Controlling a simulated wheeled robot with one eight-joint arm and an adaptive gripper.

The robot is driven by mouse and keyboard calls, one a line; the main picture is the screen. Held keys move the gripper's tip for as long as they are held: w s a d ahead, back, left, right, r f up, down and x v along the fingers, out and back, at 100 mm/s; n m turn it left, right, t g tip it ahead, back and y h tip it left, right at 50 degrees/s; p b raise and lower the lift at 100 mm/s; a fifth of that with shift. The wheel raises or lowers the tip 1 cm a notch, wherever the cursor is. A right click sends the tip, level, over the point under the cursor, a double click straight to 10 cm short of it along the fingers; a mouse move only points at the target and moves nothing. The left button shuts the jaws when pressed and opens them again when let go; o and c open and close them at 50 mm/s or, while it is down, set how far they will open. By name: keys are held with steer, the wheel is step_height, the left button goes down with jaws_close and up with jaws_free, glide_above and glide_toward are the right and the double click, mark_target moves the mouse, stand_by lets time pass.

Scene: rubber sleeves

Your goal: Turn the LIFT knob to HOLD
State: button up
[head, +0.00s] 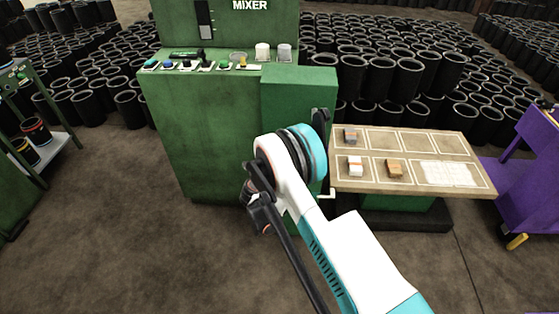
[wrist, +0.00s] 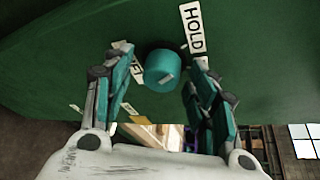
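The teal round knob (wrist: 163,68) sits on a green panel in the wrist view, with a short pale mark on its face. A white HOLD label (wrist: 193,28) is above and right of it. Another white label (wrist: 124,62), partly hidden by the left finger, shows letters that look like the end of LIFT. My gripper (wrist: 159,72) is open, its fingers on either side of the knob with small gaps visible. Whether a finger touches the knob cannot be told. In the head view my arm hides the knob, and the fingers are not clearly seen.
The green mixer (head: 215,130) stands ahead with a row of buttons on its ledge. A board table (head: 450,150) with small blocks is right of my arm. A purple stand (head: 530,160) is far right. Black sleeves fill the background.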

steer(key=v, duration=0.7)
steer(key=shift+s, duration=0.2)
stand_by(0.4)
